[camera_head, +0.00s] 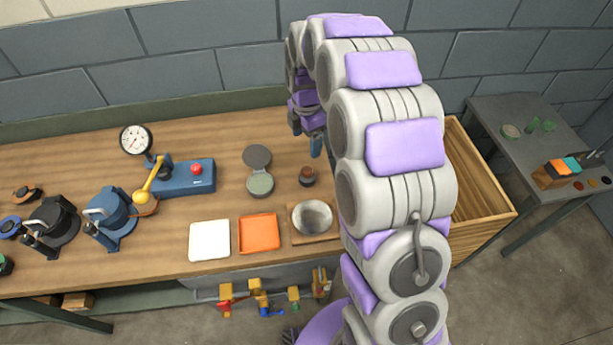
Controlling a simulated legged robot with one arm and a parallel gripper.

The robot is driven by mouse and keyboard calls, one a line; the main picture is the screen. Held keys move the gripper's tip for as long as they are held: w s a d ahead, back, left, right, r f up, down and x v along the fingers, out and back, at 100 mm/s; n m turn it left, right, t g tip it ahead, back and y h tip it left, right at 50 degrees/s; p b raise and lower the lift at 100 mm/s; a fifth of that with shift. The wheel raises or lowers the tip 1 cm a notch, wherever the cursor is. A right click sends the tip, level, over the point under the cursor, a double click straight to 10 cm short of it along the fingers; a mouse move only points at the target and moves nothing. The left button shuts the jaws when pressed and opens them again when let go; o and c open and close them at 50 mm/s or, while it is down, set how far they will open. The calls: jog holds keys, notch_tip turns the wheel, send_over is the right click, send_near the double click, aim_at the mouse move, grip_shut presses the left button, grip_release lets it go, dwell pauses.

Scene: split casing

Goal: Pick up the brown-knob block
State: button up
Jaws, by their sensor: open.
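A small dark block with a reddish-brown knob on top (307,176) stands upright on the wooden workbench (215,165), near its right end. It is the only brown-knobbed piece I can make out. My gripper (316,148) points down above the bench, slightly beyond and to the right of the block in the picture. It is open and apart from the block. My own arm hides part of the bench to the right, and the fingers are small and partly hidden.
A round hinged grey-green casing (260,183) stands left of the block. A round metal dish on a wooden board (313,217), an orange tray (259,233) and a white tray (209,240) lie in front. A blue lever press (184,178) is further left. A wooden bin (478,200) is at right.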

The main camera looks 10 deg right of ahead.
aim_at(307, 169)
jog(key=shift+n, duration=0.5)
jog(key=f, duration=0.4)
jog(key=w+f+b, duration=0.1)
jog(key=f, duration=0.3)
jog(key=f+b, duration=0.1)
jog(key=f, duration=0.4)
jog(key=shift+w, duration=0.15)
jog(key=f, duration=0.2)
jog(key=f+b, duration=0.2)
jog(key=f, duration=0.1)
jog(key=shift+w+d+f, duration=0.1)
jog(key=shift+d+f, duration=0.15)
jog(key=shift+f, duration=0.1)
jog(key=shift+c, duration=0.4)
jog(key=c, duration=1.3)
jog(key=shift+r, duration=0.15)
notch_tip(307, 169, up, 10)
jog(key=shift+f+p, duration=0.1)
jog(key=shift+p, duration=1)
